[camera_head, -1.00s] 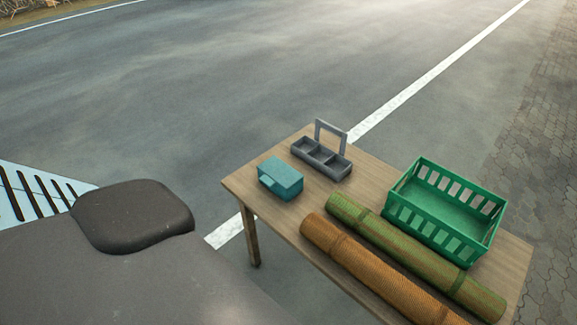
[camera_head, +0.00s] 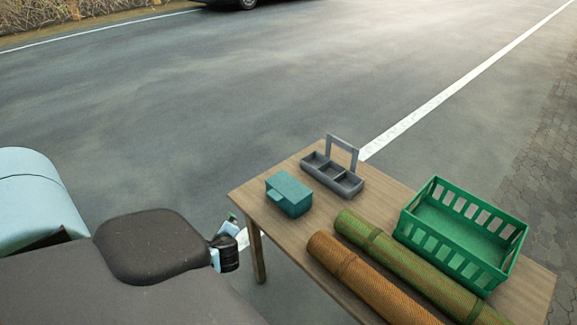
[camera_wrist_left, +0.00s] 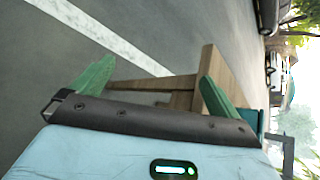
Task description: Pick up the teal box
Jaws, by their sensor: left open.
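The teal box (camera_head: 289,195) sits on the near-left part of the wooden table (camera_head: 300,233) in the head view. In the left wrist view a teal patch, likely the same box (camera_wrist_left: 254,119), shows partly hidden behind the right-hand finger. My left gripper (camera_head: 231,222) is low in the head view, left of the table's corner and apart from the box; its fingers are mostly hidden there. In the left wrist view its two green fingers (camera_wrist_left: 155,86) stand wide apart with nothing held between them. My right gripper is not in view.
A grey divided caddy (camera_head: 333,173) with an upright handle stands just behind the box. An orange roll (camera_head: 365,285) and a green roll (camera_head: 400,262) lie to the right, near a green crate (camera_head: 465,230). A table leg (camera_head: 256,250) stands near my gripper.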

